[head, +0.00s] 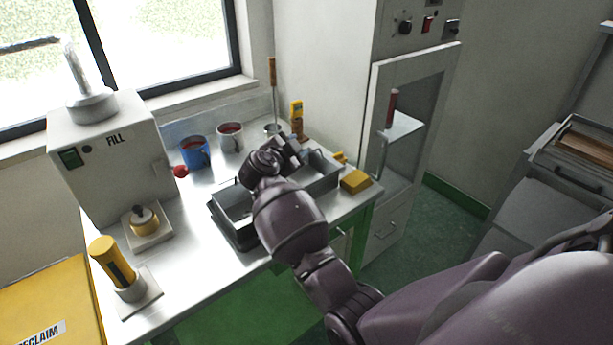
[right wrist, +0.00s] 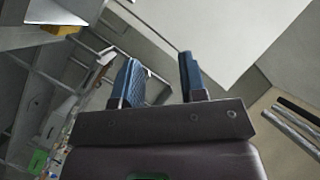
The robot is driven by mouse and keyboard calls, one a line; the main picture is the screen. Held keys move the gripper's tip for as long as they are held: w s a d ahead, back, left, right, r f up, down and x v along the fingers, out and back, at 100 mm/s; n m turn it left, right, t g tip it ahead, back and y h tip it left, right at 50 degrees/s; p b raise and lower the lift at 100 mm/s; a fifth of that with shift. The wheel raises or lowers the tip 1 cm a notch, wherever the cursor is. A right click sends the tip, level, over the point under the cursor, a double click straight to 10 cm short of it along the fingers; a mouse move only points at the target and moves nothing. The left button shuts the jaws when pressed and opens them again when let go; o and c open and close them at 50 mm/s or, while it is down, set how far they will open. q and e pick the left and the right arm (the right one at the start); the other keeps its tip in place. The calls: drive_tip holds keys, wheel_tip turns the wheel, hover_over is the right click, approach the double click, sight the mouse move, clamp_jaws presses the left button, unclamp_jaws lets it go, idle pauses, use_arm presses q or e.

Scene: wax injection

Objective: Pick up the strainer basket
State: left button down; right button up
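I cannot clearly make out a strainer basket. Dark grey open-topped containers stand on the steel bench; one part (head: 232,218) shows left of my right arm and another (head: 322,178) right of it. My arm hides what lies between them, so I cannot tell whether they are one piece. My right gripper (head: 291,152) is above their far side, near the back of the bench. In the right wrist view its two blue fingers (right wrist: 158,82) are apart, with nothing seen between them. My left gripper is out of view.
A blue mug (head: 195,153), a pale mug (head: 230,137) and a small pot with a long-handled tool (head: 272,85) stand behind. The FILL machine (head: 115,165) is left, a yellow block (head: 355,181) right. A glass-fronted cabinet (head: 412,125) borders the bench.

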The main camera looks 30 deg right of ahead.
drive_tip(key=shift+w+d+f+g+y+b, duration=0.2)
drive_tip(key=shift+w+d+f+g+y, duration=0.25)
drive_tip(key=shift+w+d+f, duration=0.55)
drive_tip(key=shift+w+d+f+g+y+b, duration=0.2)
drive_tip(key=shift+w+d+f+g+y, duration=0.3)
drive_tip(key=shift+d+f, duration=0.75)
drive_tip(key=shift+w+d+f+g+y+b, duration=0.25)
drive_tip(key=shift+w+d+f+g, duration=0.3)
drive_tip(key=shift+w+d+f, duration=0.6)
drive_tip(key=shift+s+a+f, duration=0.15)
drive_tip(key=shift+s+a, duration=0.05)
drive_tip(key=shift+a, duration=0.1)
clamp_jaws()
